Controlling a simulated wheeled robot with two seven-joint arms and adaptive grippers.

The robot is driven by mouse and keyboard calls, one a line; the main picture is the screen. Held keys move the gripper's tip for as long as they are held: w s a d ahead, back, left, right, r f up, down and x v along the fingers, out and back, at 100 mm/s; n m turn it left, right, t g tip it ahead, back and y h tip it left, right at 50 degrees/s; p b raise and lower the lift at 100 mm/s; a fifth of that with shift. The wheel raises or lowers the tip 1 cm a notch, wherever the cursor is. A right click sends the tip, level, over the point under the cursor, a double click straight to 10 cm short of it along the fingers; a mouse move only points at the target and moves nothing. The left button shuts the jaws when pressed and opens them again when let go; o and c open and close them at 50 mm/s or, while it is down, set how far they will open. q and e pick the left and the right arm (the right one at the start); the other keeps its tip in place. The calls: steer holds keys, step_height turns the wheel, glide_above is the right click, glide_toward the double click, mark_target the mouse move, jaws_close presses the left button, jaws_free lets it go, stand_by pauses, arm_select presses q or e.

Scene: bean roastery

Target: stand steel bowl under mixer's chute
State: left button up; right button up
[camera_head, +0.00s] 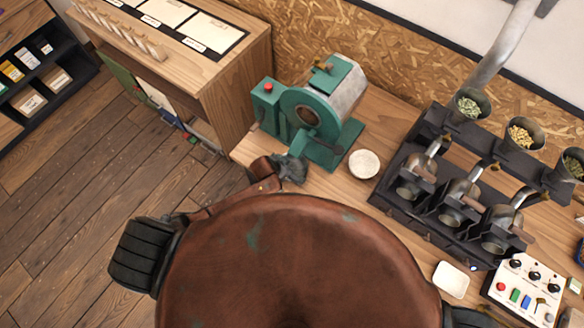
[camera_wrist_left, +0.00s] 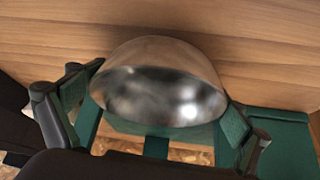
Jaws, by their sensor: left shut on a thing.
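The mixer (camera_head: 335,95) is a green machine with a steel drum and a round front opening, standing on the wooden bench. My left gripper (camera_head: 290,168) is low beside the mixer's front left corner. In the left wrist view the shiny steel bowl (camera_wrist_left: 160,82) sits between the fingers of my left gripper (camera_wrist_left: 158,112), which is shut on it. Wood grain and green mixer parts show around the bowl there. In the head view I cannot make out the bowl at the gripper. My right gripper is out of view.
A small pale bowl (camera_head: 364,163) stands right of the mixer. A dark rack of small roasters (camera_head: 455,190) with bean cups stands farther right. A white dish (camera_head: 451,279) and a control box (camera_head: 527,290) are at lower right. A wooden cabinet (camera_head: 225,85) is left.

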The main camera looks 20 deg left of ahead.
arm_select(q)
steer(key=shift+f, duration=0.2)
steer(key=o, duration=0.9)
steer(key=shift+o, duration=0.2)
steer(key=shift+r, duration=0.25)
steer(key=v, duration=1.1)
steer(key=shift+s+a+r, duration=0.1)
steer(key=shift+s+r, duration=0.15)
steer(key=shift+r, duration=0.05)
